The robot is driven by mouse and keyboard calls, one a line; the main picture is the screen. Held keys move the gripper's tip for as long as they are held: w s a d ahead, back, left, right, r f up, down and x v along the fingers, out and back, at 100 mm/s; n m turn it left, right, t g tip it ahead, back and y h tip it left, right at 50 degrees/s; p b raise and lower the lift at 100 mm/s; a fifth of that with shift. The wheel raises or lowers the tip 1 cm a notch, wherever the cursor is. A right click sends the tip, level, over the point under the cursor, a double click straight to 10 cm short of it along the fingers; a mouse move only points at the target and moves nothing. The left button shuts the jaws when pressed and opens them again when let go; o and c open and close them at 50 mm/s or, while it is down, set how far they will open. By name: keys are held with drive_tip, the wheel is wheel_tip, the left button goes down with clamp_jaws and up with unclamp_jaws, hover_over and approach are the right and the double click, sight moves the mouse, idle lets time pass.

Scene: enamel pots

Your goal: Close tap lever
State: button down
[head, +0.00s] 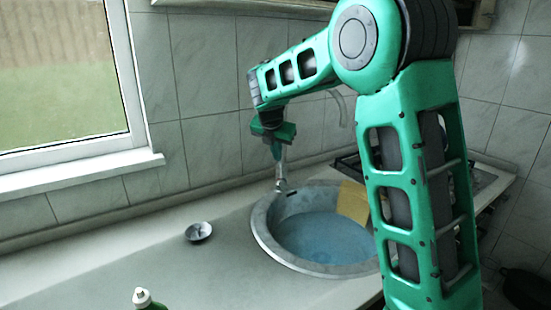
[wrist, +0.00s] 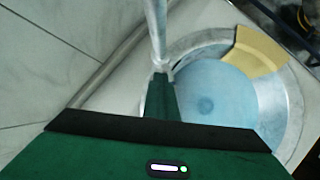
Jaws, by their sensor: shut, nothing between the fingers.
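The metal tap (head: 281,178) stands at the back left rim of the round sink (head: 262,236). In the wrist view the tap's grey pipe (wrist: 156,32) runs up from its base near the middle. My gripper (head: 277,150) is above the tap base in the head view, pointing down. In the wrist view my gripper's narrow green fingers (wrist: 161,80) are shut and empty, with their tips at or very near the tap base. I cannot tell whether they touch it. The lever is not clearly distinguishable; the gripper and its fingers cover part of the tap.
Blue water or a blue basin floor (head: 322,238) shows in the sink. A yellow cloth or sponge (head: 353,201) lies on its right rim. A stove (head: 482,178) is at right.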

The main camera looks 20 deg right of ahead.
drive_tip(key=a+v, duration=0.1)
drive_tip(key=v, duration=1)
drive_tip(key=shift+w+a, duration=0.15)
drive_tip(key=shift+w, duration=0.1)
idle(0.9)
drive_tip(key=s+d+f+m+g+y, duration=0.1)
drive_tip(key=s+d+f+m, duration=0.1)
drive_tip(key=s+d+m, duration=0.5)
drive_tip(key=s+d+f+m+g, duration=0.1)
drive_tip(key=s+d+f+m, duration=0.2)
drive_tip(key=s, duration=0.5)
drive_tip(key=s+d+f+m+g+y, duration=0.1)
drive_tip(key=s+d+f+m+g, duration=0.1)
drive_tip(key=s+d+m, duration=0.4)
drive_tip(key=s+a+f+m, duration=0.1)
drive_tip(key=s+f+m, duration=0.2)
drive_tip(key=s+m, duration=0.2)
drive_tip(key=s+a+f+m+g+y, duration=0.1)
drive_tip(key=s+f+m, duration=0.2)
drive_tip(key=s+m, duration=0.3)
drive_tip(key=s+a+f+m, duration=0.1)
drive_tip(key=s+f+m, duration=0.2)
drive_tip(key=s, duration=1)
drive_tip(key=m, duration=0.3)
drive_tip(key=shift+a+f+y, duration=0.3)
drive_tip(key=shift+f+y, duration=0.05)
drive_tip(key=shift+y, duration=0.05)
